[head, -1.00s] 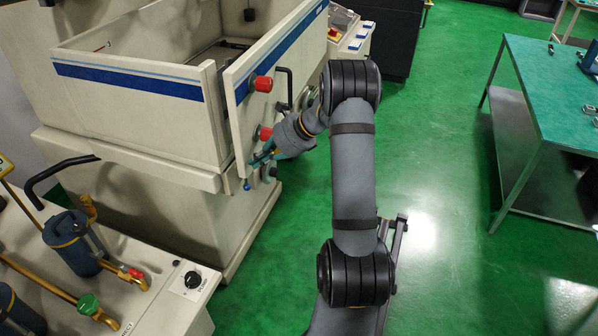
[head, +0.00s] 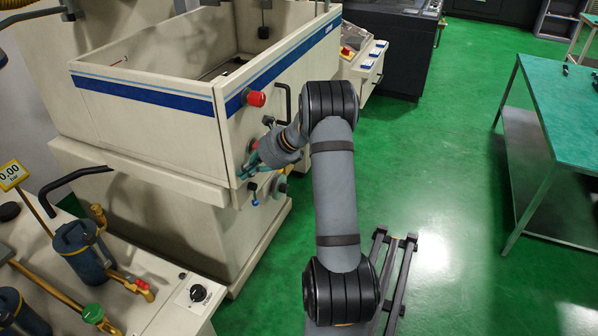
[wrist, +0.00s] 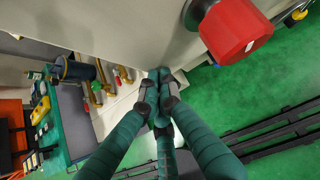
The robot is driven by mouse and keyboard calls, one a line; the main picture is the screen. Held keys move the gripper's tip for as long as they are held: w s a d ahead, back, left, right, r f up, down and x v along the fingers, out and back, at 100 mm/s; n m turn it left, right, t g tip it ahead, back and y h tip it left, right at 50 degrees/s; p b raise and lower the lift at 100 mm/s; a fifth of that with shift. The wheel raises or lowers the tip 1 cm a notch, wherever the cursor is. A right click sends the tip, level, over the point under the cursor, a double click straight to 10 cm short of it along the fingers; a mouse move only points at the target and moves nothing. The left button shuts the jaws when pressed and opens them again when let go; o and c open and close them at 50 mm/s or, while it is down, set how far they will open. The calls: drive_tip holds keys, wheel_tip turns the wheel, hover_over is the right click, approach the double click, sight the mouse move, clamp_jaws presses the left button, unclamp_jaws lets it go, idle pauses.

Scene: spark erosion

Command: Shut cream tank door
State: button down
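The cream tank door (head: 285,85) has a blue stripe and forms the front right wall of the cream tank (head: 145,115) in the head view. It looks flush with the tank's left wall at the near corner, with no clear gap there. My gripper (head: 250,166) is at the door's lower near part, below a red knob (head: 254,98). In the wrist view my gripper's teal fingers (wrist: 158,80) come together at the tips close to the cream surface, with nothing visible between them. A red knob (wrist: 235,30) is to their right. Contact with the door cannot be told.
A bench with blue canisters (head: 82,250) and brass pipes stands at the lower left. A black handle (head: 75,180) sticks up near the tank. A green-topped table (head: 560,110) is at the right.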

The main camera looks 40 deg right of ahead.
drive_tip(key=s+f+b+v, duration=0.2)
drive_tip(key=v, duration=1)
drive_tip(key=shift+s+d+r+b, duration=0.15)
drive_tip(key=shift+s+r+b, duration=0.15)
drive_tip(key=shift+s, duration=0.05)
drive_tip(key=x, duration=0.4)
drive_tip(key=w+r+p+x, duration=0.1)
drive_tip(key=x, duration=0.3)
drive_tip(key=p+x, duration=0.1)
drive_tip(key=x, duration=0.3)
drive_tip(key=shift+w+r, duration=0.2)
drive_tip(key=shift+w, duration=0.15)
